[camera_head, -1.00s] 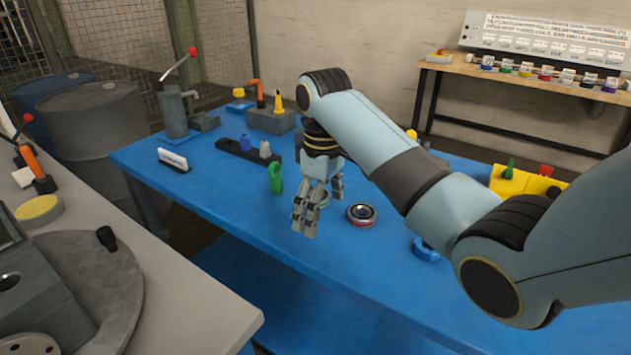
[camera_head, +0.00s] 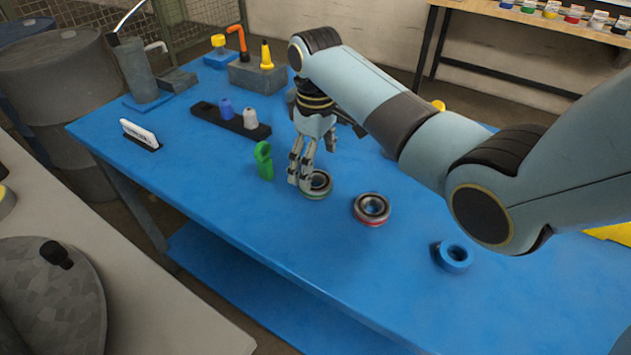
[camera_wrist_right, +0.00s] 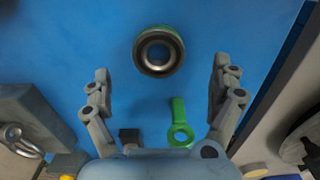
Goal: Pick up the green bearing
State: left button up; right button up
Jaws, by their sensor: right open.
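The green bearing (camera_head: 317,184) lies flat on the blue table, a metal ring with a green edge. My right gripper (camera_head: 312,182) points down just above and beside it, and its fingers hide part of the bearing's left side. In the right wrist view the bearing (camera_wrist_right: 159,51) is ahead of the fingertips and roughly between their lines. The right gripper (camera_wrist_right: 162,75) is open with nothing between its fingers. My left gripper is not in view.
A red-edged bearing (camera_head: 371,209) and a blue ring (camera_head: 453,256) lie to the right. A black rack (camera_head: 231,121) with a blue and a grey piece is behind. The table's front is clear.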

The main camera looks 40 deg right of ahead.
aim_at(316, 178)
notch_tip(316, 178, down, 5)
jog(key=shift+w+d+r, duration=0.1)
jog(key=shift+r, duration=0.05)
jog(key=shift+f, duration=0.35)
jog(key=shift+c, duration=0.4)
jog(key=c, duration=1.4)
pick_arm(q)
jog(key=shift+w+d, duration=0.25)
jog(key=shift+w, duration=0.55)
pick_arm(e)
jog(key=shift+c, duration=0.4)
jog(key=shift+r, duration=0.15)
